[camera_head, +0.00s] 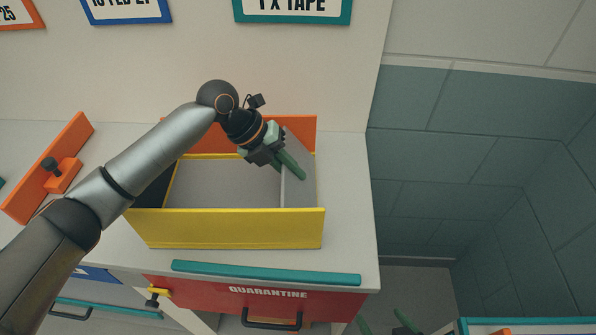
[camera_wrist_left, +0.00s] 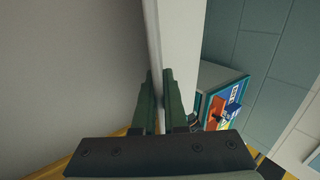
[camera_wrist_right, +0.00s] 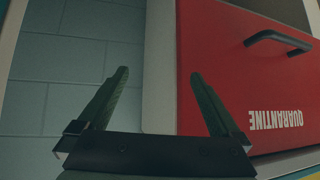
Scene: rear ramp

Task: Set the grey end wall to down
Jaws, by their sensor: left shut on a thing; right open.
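The grey end wall (camera_head: 303,150) stands at the right end of the yellow-sided box (camera_head: 235,229) on the white counter. It looks raised, though its exact tilt is hard to tell. My left gripper (camera_head: 296,170) comes over the box from the left and is shut on the wall's edge. In the left wrist view the green fingers (camera_wrist_left: 160,85) sit on either side of this thin edge. My right gripper (camera_head: 384,322) is low at the bottom of the head view. In the right wrist view its fingers (camera_wrist_right: 160,95) are spread and empty.
An orange panel (camera_head: 300,125) stands behind the box. An orange block with a dark knob (camera_head: 50,165) is at left. A teal bar (camera_head: 265,273) runs along the counter front, above the red QUARANTINE drawer (camera_head: 215,290). Right of the counter is open space before tiled walls.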

